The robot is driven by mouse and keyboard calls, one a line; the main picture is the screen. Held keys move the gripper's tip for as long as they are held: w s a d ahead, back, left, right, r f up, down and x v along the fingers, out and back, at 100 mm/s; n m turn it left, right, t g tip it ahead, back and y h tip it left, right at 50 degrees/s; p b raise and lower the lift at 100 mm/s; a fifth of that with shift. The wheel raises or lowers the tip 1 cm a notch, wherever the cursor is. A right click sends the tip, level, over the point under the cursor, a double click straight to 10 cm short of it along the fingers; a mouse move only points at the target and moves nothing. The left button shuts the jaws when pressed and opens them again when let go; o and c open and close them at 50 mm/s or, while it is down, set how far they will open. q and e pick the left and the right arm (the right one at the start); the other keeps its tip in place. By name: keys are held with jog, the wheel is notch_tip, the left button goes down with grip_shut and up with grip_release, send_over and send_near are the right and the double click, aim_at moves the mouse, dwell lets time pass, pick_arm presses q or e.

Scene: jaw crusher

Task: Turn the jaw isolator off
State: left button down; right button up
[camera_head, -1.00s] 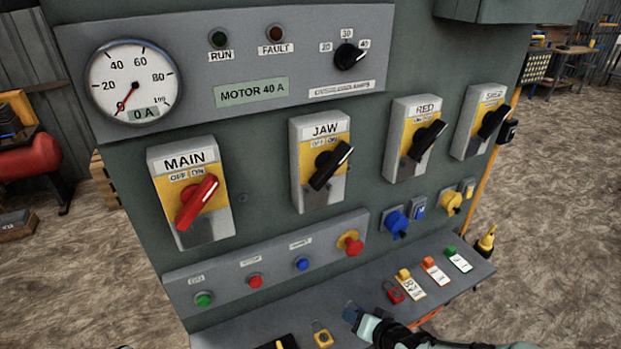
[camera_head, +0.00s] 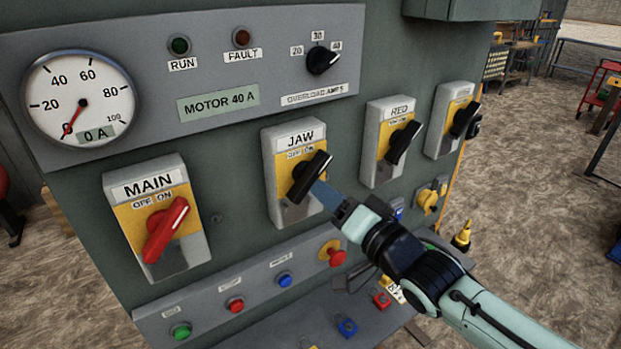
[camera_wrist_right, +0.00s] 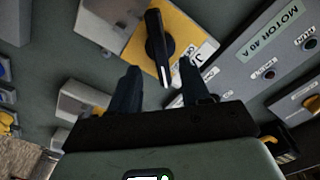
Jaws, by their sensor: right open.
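The jaw isolator (camera_head: 294,180) is a grey box with a yellow plate labelled JAW, in the middle of the panel. Its black handle (camera_head: 312,176) is tilted, with its upper end toward the ON mark at the right. My right gripper (camera_head: 327,197) is just below and right of this handle, partly in front of the box. In the right wrist view the open fingers (camera_wrist_right: 160,78) point at the black handle (camera_wrist_right: 158,48), whose near end lies between the fingertips. I cannot tell whether they touch it. My left gripper is out of view.
The MAIN isolator (camera_head: 158,216) with a red handle is left of JAW; the RED isolator (camera_head: 389,142) and another (camera_head: 452,120) are right. Push buttons (camera_head: 236,304) and a red mushroom button (camera_head: 335,256) sit below. Padlocks (camera_head: 382,300) lie on the ledge.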

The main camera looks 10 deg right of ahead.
aim_at(313, 181)
jog(key=x, duration=0.7)
grip_shut()
